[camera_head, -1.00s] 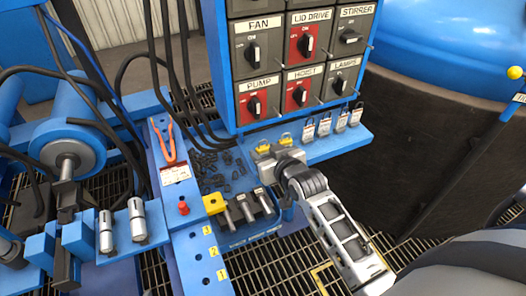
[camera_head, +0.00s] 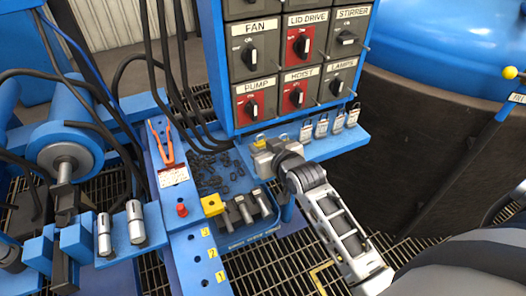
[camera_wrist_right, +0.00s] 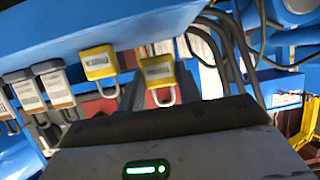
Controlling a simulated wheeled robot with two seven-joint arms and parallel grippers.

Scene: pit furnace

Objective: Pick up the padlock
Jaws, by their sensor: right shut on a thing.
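Two yellow padlocks show side by side in the right wrist view. One yellow padlock (camera_wrist_right: 160,72) is in front of the middle of my right gripper, between its dark fingers. The other yellow padlock (camera_wrist_right: 100,63) hangs just left of it. In the head view one yellow padlock (camera_head: 260,142) shows at the tip of my right gripper (camera_head: 265,155), by the blue ledge under the switch panel; the other is hidden there. My right gripper is shut on a yellow padlock; its fingertips are partly hidden. My left gripper is not in view.
Several grey-and-white padlocks (camera_head: 321,127) hang along the blue ledge (camera_head: 342,143) to the right. The switch panel (camera_head: 294,70) stands right above. A tray of dark small parts (camera_head: 212,172) lies left of my gripper.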

